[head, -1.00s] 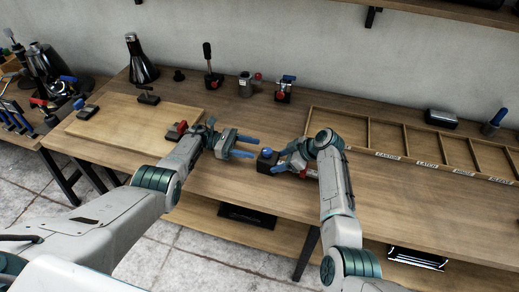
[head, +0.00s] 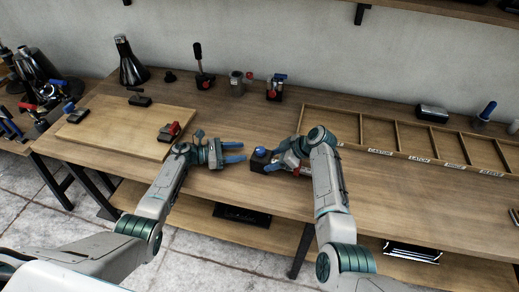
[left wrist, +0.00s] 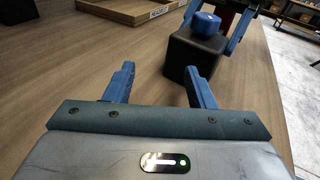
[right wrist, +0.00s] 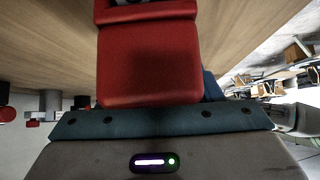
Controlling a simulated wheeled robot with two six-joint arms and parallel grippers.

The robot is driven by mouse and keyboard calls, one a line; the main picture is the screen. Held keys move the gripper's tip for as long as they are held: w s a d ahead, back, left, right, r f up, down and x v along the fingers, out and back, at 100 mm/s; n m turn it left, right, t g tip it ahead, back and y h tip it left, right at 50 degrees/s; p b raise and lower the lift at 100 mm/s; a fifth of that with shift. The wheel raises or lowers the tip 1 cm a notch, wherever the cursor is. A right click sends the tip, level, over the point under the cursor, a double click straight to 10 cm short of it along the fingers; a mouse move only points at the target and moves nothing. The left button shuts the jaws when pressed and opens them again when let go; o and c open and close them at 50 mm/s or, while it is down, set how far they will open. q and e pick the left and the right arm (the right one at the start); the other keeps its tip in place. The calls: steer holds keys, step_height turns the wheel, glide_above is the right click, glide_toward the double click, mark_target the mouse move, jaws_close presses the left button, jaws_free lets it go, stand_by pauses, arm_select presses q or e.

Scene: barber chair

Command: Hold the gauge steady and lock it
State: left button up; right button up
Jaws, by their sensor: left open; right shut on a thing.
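The gauge appears to be the dark block (head: 259,165) with a blue knob (head: 261,153) on top, near the table's front edge. In the left wrist view the dark block (left wrist: 193,55) and blue knob (left wrist: 206,23) stand just beyond the left fingertips, right of centre. My left gripper (head: 240,153) is open and empty, pointing at the block from the left, a small gap away. My right gripper (head: 284,163) is shut on a red part behind the block. This red part (right wrist: 148,60) fills the middle of the right wrist view and hides most of the fingers.
A wooden board (head: 110,132) with a red-and-black clamp (head: 169,132) lies to the left. A labelled compartment tray (head: 398,157) lies right of my right arm. A flask (head: 129,62) and several small tools stand along the back. The table between is clear.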

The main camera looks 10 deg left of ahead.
mark_target(258, 153)
arm_select(q)
steer(key=shift+s+d+f+n+t+y, duration=0.25)
steer(key=shift+s+f+n+t+y, duration=0.25)
steer(key=shift+t, duration=0.3)
steer(key=shift+s+d+r+n+t+y, duration=0.1)
steer(key=shift+s+n+t+y, duration=0.25)
steer(key=shift+n+t, duration=0.25)
steer(key=s+r+n+t+y, duration=0.2)
steer(key=s+n+t, duration=0.1)
steer(key=s+r+n+t+y, duration=0.1)
steer(key=s, duration=0.1)
steer(key=shift+s+d+t, duration=0.15)
steer(key=shift+s+t, duration=0.1)
steer(key=shift+t, duration=0.15)
steer(key=s+d+y, duration=0.1)
steer(key=s+d+r+n+t+y, duration=0.1)
steer(key=s, duration=0.1)
steer(key=s+d+r+n+t+y, duration=0.1)
steer(key=s, duration=0.1)
steer(key=shift+d+r, duration=0.1)
steer(key=shift+r, duration=0.15)
arm_select(e)
steer(key=shift+r, duration=0.1)
arm_select(q)
steer(key=shift+d+y, duration=0.2)
steer(key=shift+y, duration=0.05)
steer(key=x, duration=1.1)
steer(key=shift+w+r, duration=0.2)
steer(key=shift+w, duration=0.2)
